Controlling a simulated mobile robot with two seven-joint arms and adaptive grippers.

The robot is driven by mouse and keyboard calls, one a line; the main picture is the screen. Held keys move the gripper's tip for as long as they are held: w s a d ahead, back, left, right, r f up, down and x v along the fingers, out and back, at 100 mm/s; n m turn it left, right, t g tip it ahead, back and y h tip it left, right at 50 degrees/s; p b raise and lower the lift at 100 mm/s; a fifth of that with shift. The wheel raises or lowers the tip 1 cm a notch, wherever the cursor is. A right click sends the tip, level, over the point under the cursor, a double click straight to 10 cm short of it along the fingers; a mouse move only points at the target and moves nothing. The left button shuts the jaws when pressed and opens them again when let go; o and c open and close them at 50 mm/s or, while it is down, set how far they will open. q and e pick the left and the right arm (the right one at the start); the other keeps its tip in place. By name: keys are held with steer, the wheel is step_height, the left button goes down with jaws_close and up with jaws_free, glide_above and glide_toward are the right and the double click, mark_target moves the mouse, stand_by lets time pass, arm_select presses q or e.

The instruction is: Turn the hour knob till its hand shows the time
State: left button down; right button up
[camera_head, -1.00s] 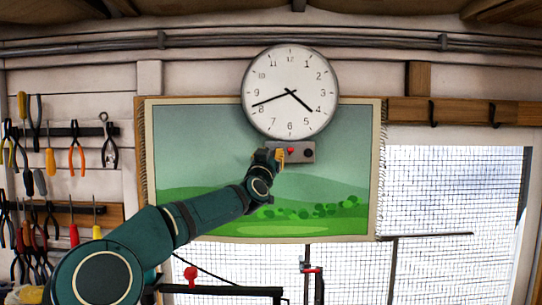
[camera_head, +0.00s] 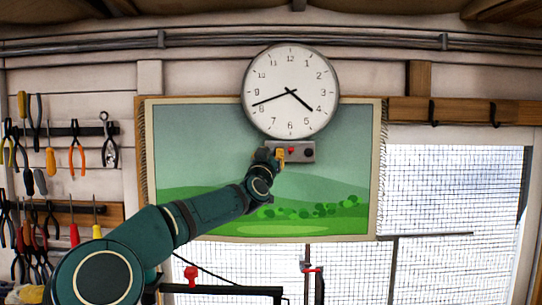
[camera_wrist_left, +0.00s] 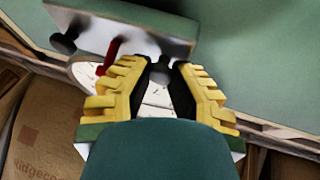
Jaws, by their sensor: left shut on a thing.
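The round white wall clock (camera_head: 290,70) has its short hand just past 4 and its long hand between 8 and 9. A grey control box (camera_head: 299,146) hangs just below it. The box carries a dark knob (camera_head: 308,154) on the right and a red lever (camera_head: 291,151) in the middle. My left gripper (camera_head: 279,155) is at the box's left end. In the left wrist view its yellow fingers (camera_wrist_left: 160,82) are shut on a dark knob (camera_wrist_left: 160,72), mostly hidden between them. The other knob (camera_wrist_left: 63,43) and the red lever (camera_wrist_left: 107,57) stand free. My right gripper is out of view.
A green landscape hanging (camera_head: 320,190) covers the wall behind the box. Hand tools (camera_head: 78,155) hang at the left. A mesh window (camera_head: 455,200) is at the right. The wall around the box's right side is clear.

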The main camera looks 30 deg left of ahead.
arm_select(q)
steer(key=shift+s+r, duration=0.1)
steer(key=shift+r, duration=0.2)
steer(key=c, duration=1.1)
jaws_free()
steer(key=shift+o, duration=0.2)
steer(key=shift+f, duration=0.15)
steer(key=v, duration=1.1)
steer(key=shift+s+f, duration=0.25)
steer(key=shift+s, duration=0.1)
steer(key=shift+d, duration=0.15)
